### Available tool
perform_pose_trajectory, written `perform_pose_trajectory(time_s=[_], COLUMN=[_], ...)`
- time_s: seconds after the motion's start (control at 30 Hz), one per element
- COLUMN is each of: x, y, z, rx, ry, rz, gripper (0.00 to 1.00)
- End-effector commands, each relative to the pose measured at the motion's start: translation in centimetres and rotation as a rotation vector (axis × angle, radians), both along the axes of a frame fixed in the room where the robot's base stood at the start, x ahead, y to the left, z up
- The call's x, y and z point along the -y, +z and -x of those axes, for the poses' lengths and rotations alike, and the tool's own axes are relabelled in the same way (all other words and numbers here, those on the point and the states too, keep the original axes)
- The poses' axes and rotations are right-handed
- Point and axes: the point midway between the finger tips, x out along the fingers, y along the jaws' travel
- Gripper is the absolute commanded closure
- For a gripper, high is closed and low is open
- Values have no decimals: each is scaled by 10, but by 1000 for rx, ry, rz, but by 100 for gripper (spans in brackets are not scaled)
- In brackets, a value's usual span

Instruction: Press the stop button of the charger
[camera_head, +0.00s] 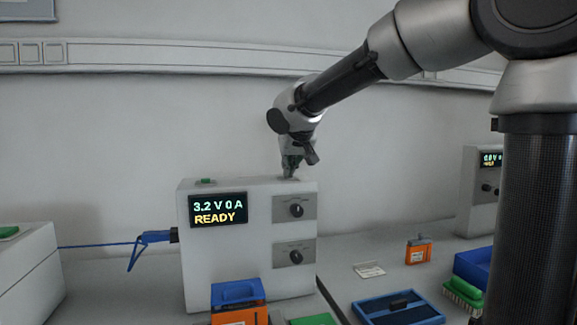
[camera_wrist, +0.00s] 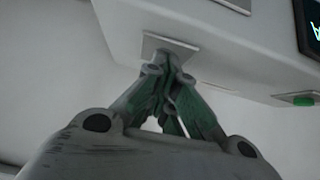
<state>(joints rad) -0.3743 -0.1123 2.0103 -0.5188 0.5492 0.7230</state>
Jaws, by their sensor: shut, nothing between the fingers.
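The charger (camera_head: 250,265) is a light grey box on the bench in the head view, with a display (camera_head: 218,210) reading "3.2 V 0 A READY". A green button (camera_head: 206,181) sits on its top at the left; it also shows at the right edge of the wrist view (camera_wrist: 304,100). My gripper (camera_head: 289,173) is shut and empty, pointing down at the right part of the charger's top. In the wrist view its fingertips (camera_wrist: 168,57) meet a pale square plate (camera_wrist: 152,46) on the top. Any stop button there is hidden by the fingers; I cannot tell whether it is pressed.
Two knobs (camera_head: 296,210) (camera_head: 295,257) are on the charger's front. A blue cable (camera_head: 100,245) runs left to another box (camera_head: 25,265). A blue-orange battery (camera_head: 238,298) stands in front. A blue tray (camera_head: 398,309) and a second device (camera_head: 475,200) are at the right.

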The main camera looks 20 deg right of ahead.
Motion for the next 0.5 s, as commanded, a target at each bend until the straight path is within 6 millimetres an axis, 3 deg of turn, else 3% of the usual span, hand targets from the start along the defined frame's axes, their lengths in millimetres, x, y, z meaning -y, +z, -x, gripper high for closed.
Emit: perform_pose_trajectory(time_s=[0.07,0.27,0.5], x=[0,0,-1], y=[0,43,84], z=[1,3,45], rx=[-13,4,7], ry=[-3,-3,-1], rz=[3,-3,-2], gripper=[100,100,100])
